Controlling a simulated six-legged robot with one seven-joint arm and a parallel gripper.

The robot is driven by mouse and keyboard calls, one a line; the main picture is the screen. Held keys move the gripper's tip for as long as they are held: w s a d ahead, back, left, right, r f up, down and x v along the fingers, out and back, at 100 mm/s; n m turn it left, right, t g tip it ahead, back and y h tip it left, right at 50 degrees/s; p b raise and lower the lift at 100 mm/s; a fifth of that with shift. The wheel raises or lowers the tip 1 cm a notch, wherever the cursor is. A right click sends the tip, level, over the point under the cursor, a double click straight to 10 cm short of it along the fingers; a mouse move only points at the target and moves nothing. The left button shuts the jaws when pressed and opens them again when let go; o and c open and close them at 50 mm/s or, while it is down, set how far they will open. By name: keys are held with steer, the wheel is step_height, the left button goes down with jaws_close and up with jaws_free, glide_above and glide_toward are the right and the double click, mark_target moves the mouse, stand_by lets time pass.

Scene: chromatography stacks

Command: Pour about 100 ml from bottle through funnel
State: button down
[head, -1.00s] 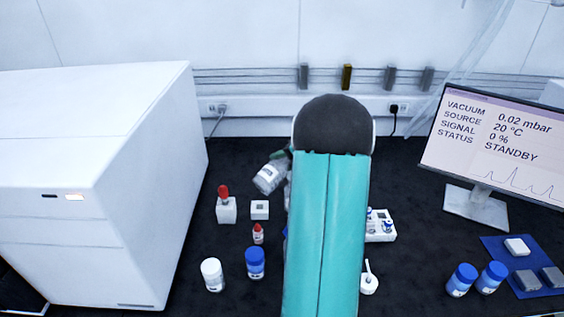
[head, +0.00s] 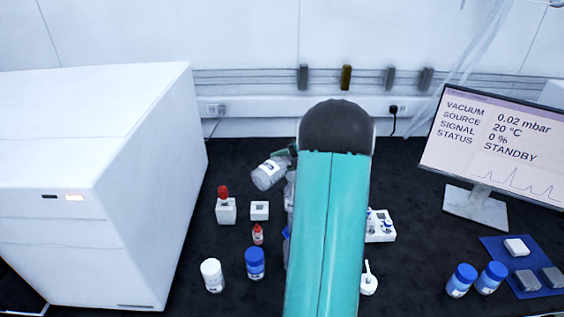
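A clear bottle with a white label (head: 268,173) is tilted far over in the air, left of my arm. Its base end points down left and its neck end up right, toward my arm. A dark green part of my gripper (head: 288,152) shows at the bottle's upper end; my arm hides the fingertips. The bottle stays tilted off the bench and moves with the arm, so the gripper is holding it. A sliver of clear glassware (head: 289,190) shows below, at the arm's left edge; I cannot tell whether it is the funnel. No liquid stream can be made out.
A red-capped vial in a white block (head: 225,210), an empty white block (head: 260,210), a small red-capped bottle (head: 258,234), a white jar (head: 212,275) and a blue jar (head: 255,263) stand left. A white instrument (head: 90,190) and a monitor (head: 490,150) flank the bench.

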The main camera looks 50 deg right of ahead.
steer(key=shift+d, duration=0.1)
steer(key=shift+y, duration=0.3)
steer(key=shift+m, duration=0.3)
stand_by(2.6)
stand_by(0.4)
steer(key=shift+r+n+h, duration=0.2)
steer(key=shift+n+h, duration=0.6)
steer(key=shift+a+r+n+g+h, duration=0.3)
steer(key=shift+r+n+h, duration=0.35)
steer(key=shift+n+h, duration=0.2)
steer(key=shift+d+h, duration=0.25)
steer(key=shift+r, duration=0.1)
